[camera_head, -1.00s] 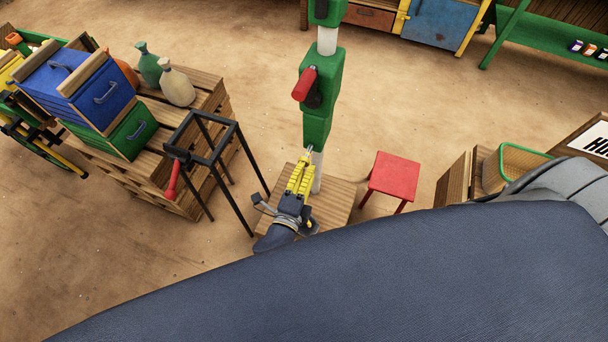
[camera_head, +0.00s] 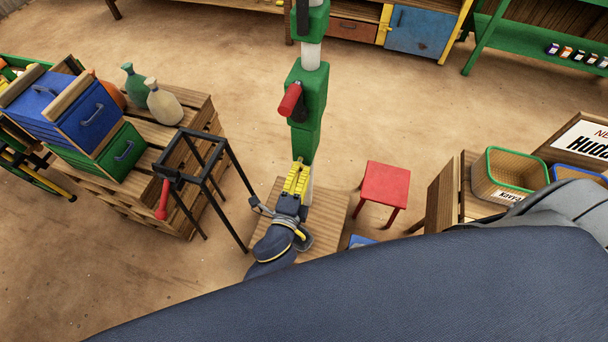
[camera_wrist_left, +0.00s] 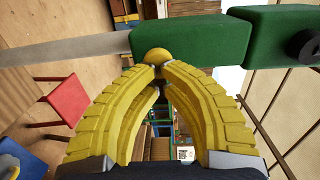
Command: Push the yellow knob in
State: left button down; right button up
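The yellow knob (camera_wrist_left: 158,56) shows in the left wrist view as a small round cap at the lower edge of a green box (camera_wrist_left: 198,40). In the head view the knob cannot be made out; the green box (camera_head: 306,105) on the post shows there, with a red handle (camera_head: 290,100). My left gripper (camera_head: 299,163) has yellow fingers pointing at the box's lower end. In the left wrist view its fingertips (camera_wrist_left: 157,70) meet, right in front of the knob and very close to it; contact cannot be told. My right gripper is not in view.
A black metal stand (camera_head: 205,180) with a red handle is left of my left gripper. A red stool (camera_head: 384,184) stands to the right. Pallets with blue and green boxes (camera_head: 85,115) are at the left. Open floor lies behind the post.

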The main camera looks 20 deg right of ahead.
pick_arm(q)
jog(key=v, duration=1.4)
jog(key=s+a+f+n+g+y, duration=0.2)
jog(key=a+f+n, duration=0.2)
jog(key=f, duration=0.8)
jog(key=s+a+f+n+g+y, duration=0.2)
jog(key=a+f+n, duration=0.2)
jog(key=f, duration=0.8)
jog(key=s+a+f+n+g+y, duration=0.2)
jog(key=s+a+f+n, duration=0.15)
jog(key=f, duration=0.85)
jog(key=s+a+f+n+g+y, duration=0.4)
jog(key=s+a+f+n+g, duration=0.3)
jog(key=s+a+f, duration=1.3)
jog(key=s+n, duration=0.2)
jog(key=n, duration=0.1)
jog(key=shift+a, duration=0.3)
